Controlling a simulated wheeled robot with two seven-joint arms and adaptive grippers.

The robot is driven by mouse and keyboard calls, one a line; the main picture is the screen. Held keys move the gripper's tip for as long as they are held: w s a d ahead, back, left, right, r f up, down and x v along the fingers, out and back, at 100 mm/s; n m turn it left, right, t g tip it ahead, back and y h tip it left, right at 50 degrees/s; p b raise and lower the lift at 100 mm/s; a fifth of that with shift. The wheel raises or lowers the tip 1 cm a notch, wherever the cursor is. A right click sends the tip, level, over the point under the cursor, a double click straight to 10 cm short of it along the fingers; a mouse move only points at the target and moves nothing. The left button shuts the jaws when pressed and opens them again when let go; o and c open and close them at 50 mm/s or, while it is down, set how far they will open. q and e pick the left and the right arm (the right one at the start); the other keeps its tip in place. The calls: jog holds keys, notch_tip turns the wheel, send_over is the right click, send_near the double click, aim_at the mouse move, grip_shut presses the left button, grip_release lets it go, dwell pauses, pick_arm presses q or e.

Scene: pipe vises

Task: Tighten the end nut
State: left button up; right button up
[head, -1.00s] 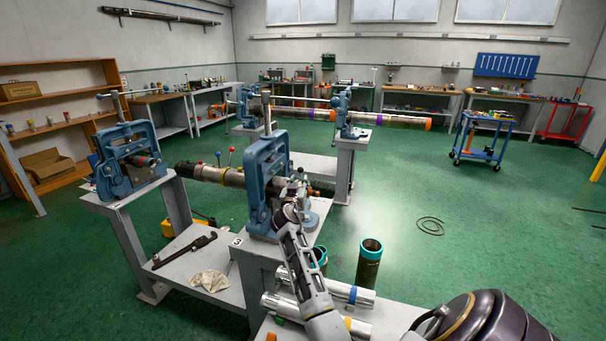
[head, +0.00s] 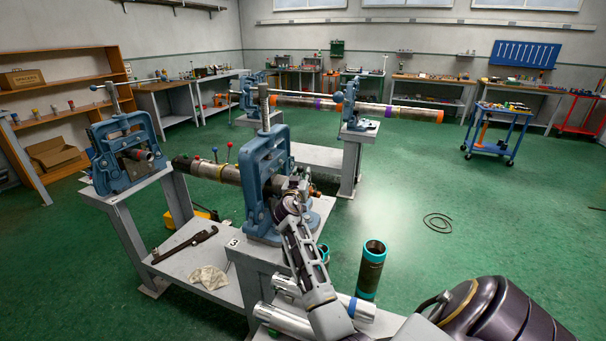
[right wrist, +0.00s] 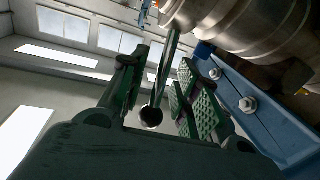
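A dark pipe (head: 205,172) lies through the near blue vise (head: 264,178), with coloured-ball levers behind it. Its right end has metal fittings, largely hidden behind my right gripper (head: 293,197), so I cannot pick out the end nut clearly in the head view. The right wrist view shows a large ribbed metal fitting (right wrist: 245,25) at upper right. There my right gripper (right wrist: 160,95) has its green-padded fingers apart. A thin metal rod (right wrist: 165,65) with a round end runs in the gap; the pads do not appear closed on it. My left gripper is out of view.
A second blue vise (head: 125,158) stands at left. A pipe wrench (head: 186,246) and a rag (head: 209,279) lie on the lower shelf (head: 215,260). A teal-rimmed pipe (head: 371,270) stands right of my arm, beside lying silver pipes. The floor at right is open.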

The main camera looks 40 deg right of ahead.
jog(key=shift+c, duration=0.3)
jog(key=shift+d, duration=0.1)
grip_shut()
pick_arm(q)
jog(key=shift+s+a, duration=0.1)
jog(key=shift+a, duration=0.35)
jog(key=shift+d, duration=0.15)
pick_arm(e)
jog(key=shift+r, duration=0.15)
